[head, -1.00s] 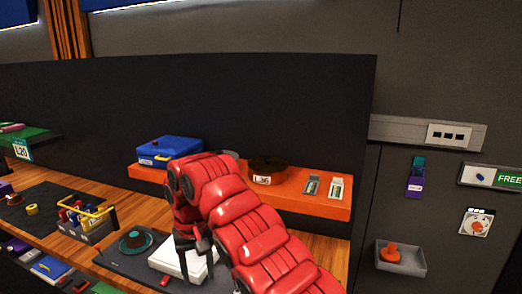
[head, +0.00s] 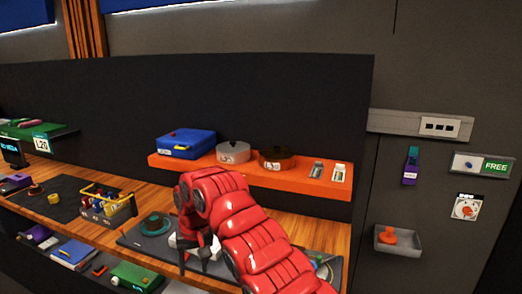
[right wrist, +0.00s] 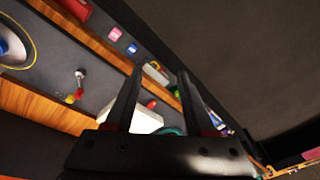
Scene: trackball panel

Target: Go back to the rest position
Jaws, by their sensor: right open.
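My right arm (head: 245,230) comes in from the bottom of the head view, red and bent. Its gripper (head: 194,262) points down over the worktop's front part, in front of a white panel (head: 184,243). The arm and gripper hide much of that panel. In the right wrist view the gripper's two dark fingers (right wrist: 160,75) stand apart with nothing held between them. The white panel (right wrist: 146,121) shows beyond them, partly hidden by a finger. My left gripper is in neither view.
A teal round object (head: 154,224) sits on the dark mat left of the gripper. A crate with a yellow handle (head: 108,206) stands farther left. An orange shelf (head: 215,169) with a blue box (head: 187,143) and pots runs behind the arm. A lower shelf holds a green item (head: 137,275).

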